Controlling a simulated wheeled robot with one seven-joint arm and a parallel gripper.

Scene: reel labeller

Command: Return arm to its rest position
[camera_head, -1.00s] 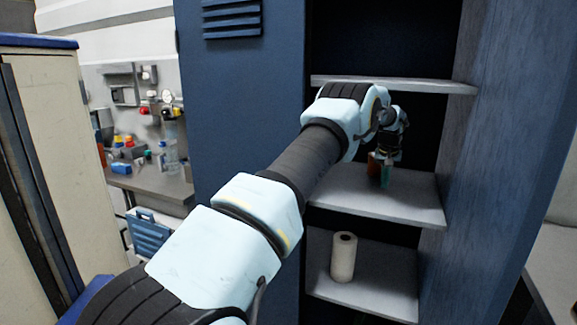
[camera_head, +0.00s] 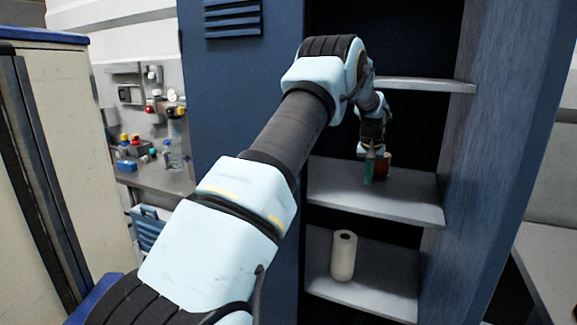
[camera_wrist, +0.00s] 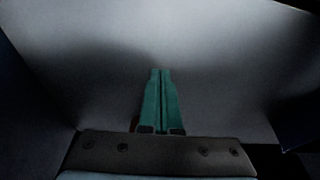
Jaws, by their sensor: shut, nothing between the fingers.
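My arm reaches into an open blue locker. My gripper (camera_head: 369,170) has green fingers and hangs over the middle shelf (camera_head: 410,202). In the wrist view its fingers (camera_wrist: 162,101) lie side by side, shut with nothing between them. A small reddish-brown object (camera_head: 384,164) is on the middle shelf, just right of the fingers and partly hidden by my wrist. In the wrist view, only a sliver of brown shows left of the fingers, and the grey shelf surface (camera_wrist: 215,70) is otherwise bare.
The locker's blue side wall (camera_head: 497,150) is close on the right, and its door (camera_head: 235,90) on the left. An upper shelf (camera_head: 425,85) crosses behind my forearm. A white paper roll (camera_head: 344,255) stands on the lower shelf. A cluttered workbench (camera_head: 155,180) is at far left.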

